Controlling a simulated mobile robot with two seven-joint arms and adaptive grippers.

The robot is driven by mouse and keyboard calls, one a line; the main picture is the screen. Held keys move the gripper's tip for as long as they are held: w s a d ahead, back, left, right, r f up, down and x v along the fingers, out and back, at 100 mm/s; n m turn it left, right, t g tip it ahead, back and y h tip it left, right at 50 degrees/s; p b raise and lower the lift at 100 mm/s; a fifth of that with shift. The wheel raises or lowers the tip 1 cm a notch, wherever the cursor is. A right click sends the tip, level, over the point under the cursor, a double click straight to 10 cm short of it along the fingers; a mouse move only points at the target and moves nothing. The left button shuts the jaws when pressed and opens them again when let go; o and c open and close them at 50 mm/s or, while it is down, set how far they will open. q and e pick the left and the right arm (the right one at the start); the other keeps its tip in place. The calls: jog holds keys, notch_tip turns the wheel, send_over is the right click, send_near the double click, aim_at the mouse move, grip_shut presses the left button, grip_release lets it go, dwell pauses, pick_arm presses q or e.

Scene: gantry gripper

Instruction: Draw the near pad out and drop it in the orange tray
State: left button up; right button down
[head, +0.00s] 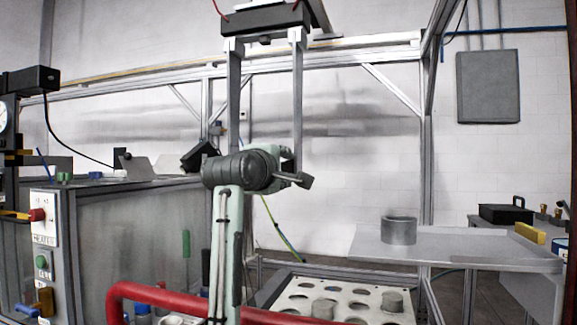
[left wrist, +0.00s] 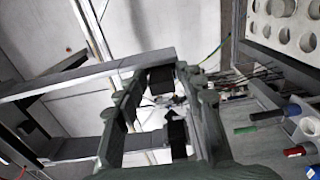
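The gantry gripper (head: 265,17) hangs from above with two long grey fingers, the left (head: 234,90) and the right (head: 298,85). My left gripper (head: 298,169) is at the lower end of the right finger in the head view. In the left wrist view my left gripper (left wrist: 163,86) has its fingers spread, and the grey gantry fingers (left wrist: 88,76) come in from the left. Dark blocks (left wrist: 177,132) show between my fingers; I cannot tell whether these are the pads or whether I touch one. I cannot make out an orange tray. My right gripper is not in view.
A red rail (head: 170,299) crosses the front. A white plate with round holes (head: 300,288) lies low behind it. A grey shelf (head: 450,252) with a metal cylinder (head: 398,230) stands right. A control panel (head: 42,222) stands left.

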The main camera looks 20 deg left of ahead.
pick_arm(q)
jog(key=shift+r, duration=0.1)
grip_shut()
jog(key=shift+s, duration=0.2)
jog(key=shift+s, duration=0.15)
jog(key=shift+s+f, duration=0.2)
jog(key=shift+s, duration=0.55)
jog(key=shift+s+a+p, duration=0.15)
jog(key=shift+s+p, duration=0.3)
jog(key=shift+s, duration=2.05)
jog(key=shift+s, duration=0.15)
jog(key=s+p, duration=0.2)
jog(key=s, duration=0.5)
jog(key=shift+s, duration=0.4)
